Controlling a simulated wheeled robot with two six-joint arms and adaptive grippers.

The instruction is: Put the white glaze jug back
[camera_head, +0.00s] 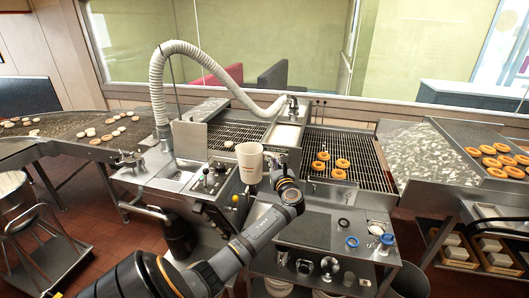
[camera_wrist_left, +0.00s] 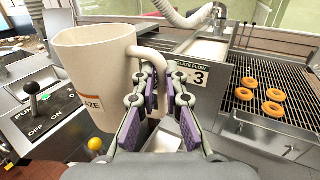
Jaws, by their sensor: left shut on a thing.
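The white glaze jug (camera_head: 250,163) is upright in front of the steel glazing machine, close to the control levers. In the left wrist view the jug (camera_wrist_left: 97,72) fills the left side, with part of an orange label showing. My left gripper (camera_head: 273,174) is at the jug's right side. In the left wrist view the left gripper's (camera_wrist_left: 160,95) purple-padded fingers are shut on the jug's handle. The jug's inside is hidden. I cannot tell whether its base touches anything. My right gripper is not in view.
A lower steel worktop (camera_head: 308,229) holds blue rings (camera_head: 351,242) and small items. Several donuts (camera_head: 331,165) lie on the wire conveyor behind, beside the glaze trough (camera_head: 285,136). A ribbed white hose (camera_head: 157,85) arches over the machine. Control levers (camera_head: 208,178) stand left of the jug.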

